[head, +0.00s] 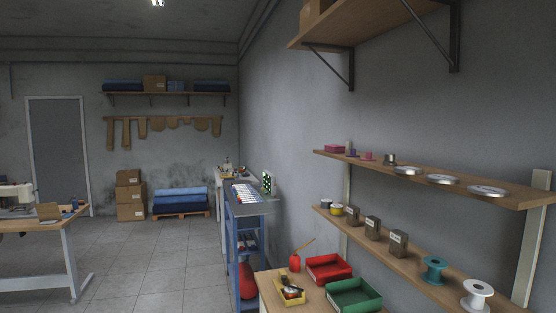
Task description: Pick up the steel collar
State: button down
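A small metallic cylindrical piece (390,159) stands on the upper of the two wall shelves (520,200) at right; it may be the steel collar, but it is too small to be sure. My gripper is not in the head view.
Below, a second shelf (408,255) holds dark boxes, a teal spool (433,268) and a white spool (477,294). A bench carries a red bin (328,268) and a green bin (354,295). A blue cart (240,206) stands beyond. Floor is clear at centre left.

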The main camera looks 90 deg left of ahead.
aim_at(390, 159)
jog(key=u, duration=2.45)
jog(key=i+j+z, duration=0.1)
jog(key=z, duration=0.3)
jog(key=j+z, duration=0.35)
jog(key=i+j+z, duration=0.1)
jog(key=z, duration=0.3)
